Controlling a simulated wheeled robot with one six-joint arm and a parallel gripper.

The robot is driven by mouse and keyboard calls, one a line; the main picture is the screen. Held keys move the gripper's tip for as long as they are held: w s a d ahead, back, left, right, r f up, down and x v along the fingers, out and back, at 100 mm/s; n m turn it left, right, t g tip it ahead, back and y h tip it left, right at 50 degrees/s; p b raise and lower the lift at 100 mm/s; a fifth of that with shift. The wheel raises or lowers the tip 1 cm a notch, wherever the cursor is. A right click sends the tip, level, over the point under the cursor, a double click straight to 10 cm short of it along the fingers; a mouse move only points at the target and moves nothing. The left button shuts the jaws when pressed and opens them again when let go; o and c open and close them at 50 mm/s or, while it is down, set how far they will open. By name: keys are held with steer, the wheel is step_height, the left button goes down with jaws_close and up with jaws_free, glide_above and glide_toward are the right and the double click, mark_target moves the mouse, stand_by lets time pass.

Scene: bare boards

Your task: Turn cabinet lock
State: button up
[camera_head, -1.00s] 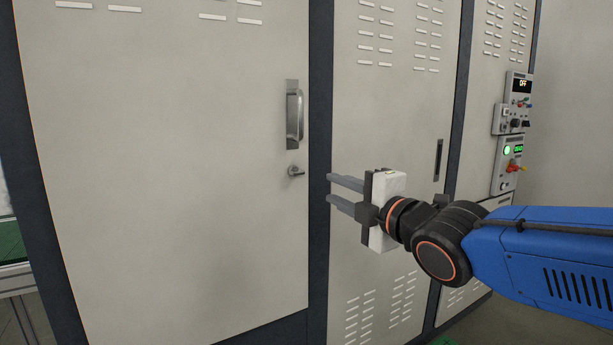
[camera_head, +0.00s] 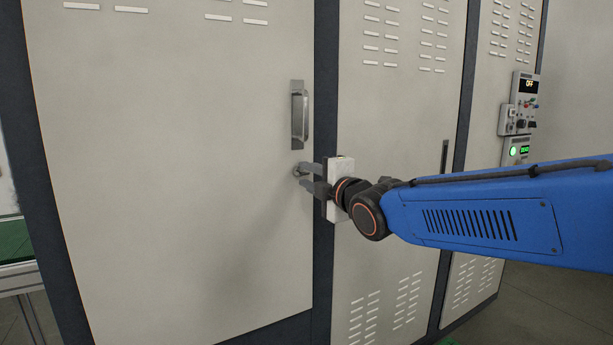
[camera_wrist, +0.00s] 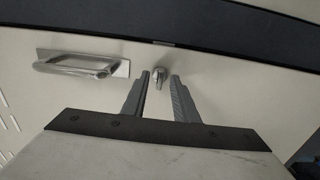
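The cabinet lock (camera_head: 298,170) is a small metal knob with a short lever, on the left cabinet door (camera_head: 180,180) just below the door handle (camera_head: 299,115). My gripper (camera_head: 302,178) is at the lock, its two fingers one above the other and pointing left at it. In the wrist view the lock (camera_wrist: 159,74) shows between the tips of the open fingers (camera_wrist: 160,80), with a gap visible on each side. The fingers partly hide the lock in the head view. The handle (camera_wrist: 85,65) lies to the left in the wrist view.
A dark frame post (camera_head: 325,80) runs beside the door's right edge, behind my gripper. A second door with a dark slot handle (camera_head: 444,157) stands to the right. Control boxes (camera_head: 520,105) are mounted farther right. The door face left of the lock is clear.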

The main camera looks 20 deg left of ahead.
steer(key=shift+w+a, duration=0.3)
steer(key=shift+a, duration=0.1)
jaws_close()
